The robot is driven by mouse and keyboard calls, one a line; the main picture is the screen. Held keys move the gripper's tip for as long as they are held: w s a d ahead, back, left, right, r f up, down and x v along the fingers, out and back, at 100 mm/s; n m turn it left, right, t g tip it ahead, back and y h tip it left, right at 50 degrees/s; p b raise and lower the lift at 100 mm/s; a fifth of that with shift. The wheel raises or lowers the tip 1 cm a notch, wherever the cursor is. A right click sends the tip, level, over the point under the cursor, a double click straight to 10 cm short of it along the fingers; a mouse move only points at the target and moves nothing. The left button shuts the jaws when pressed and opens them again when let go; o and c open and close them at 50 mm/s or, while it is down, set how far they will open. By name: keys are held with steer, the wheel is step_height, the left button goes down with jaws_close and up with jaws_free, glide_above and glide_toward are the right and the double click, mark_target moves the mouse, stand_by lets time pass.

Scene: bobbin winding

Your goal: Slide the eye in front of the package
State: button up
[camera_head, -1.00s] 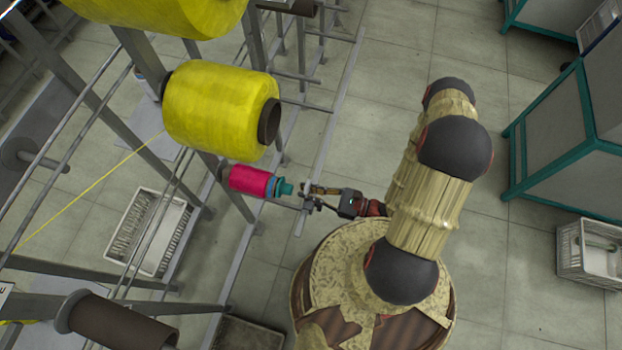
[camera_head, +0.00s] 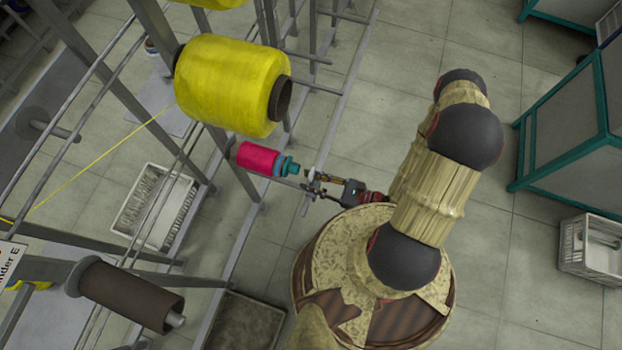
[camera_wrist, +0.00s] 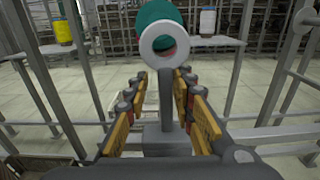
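The eye (camera_wrist: 158,42), a pale grey ring on a thin upright stem, stands in the middle of the wrist view. Behind it is the teal end of a package (camera_wrist: 162,12), with some pink showing through the ring. In the head view, the pink package (camera_head: 258,158) with its teal end sits on the frame, and the small pale eye (camera_head: 311,175) is close to its right. My gripper (camera_wrist: 159,84) has its orange-padded fingers on both sides of the stem. The fingers look apart from the stem, with a grey block low between them.
A large yellow package (camera_head: 225,85) hangs above the pink one. A brown empty core (camera_head: 125,295) sticks out at lower left. Metal bars surround the packages. A white crate (camera_head: 150,210) lies behind the frame. Open floor (camera_head: 470,240) extends to the right.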

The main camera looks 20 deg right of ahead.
steer(key=shift+d+r, duration=0.1)
steer(key=shift+r, duration=0.1)
stand_by(0.3)
steer(key=shift+s+d, duration=0.2)
steer(key=shift+d, duration=0.2)
steer(key=v, duration=1.1)
steer(key=shift+f, duration=0.2)
steer(key=shift+r, duration=0.1)
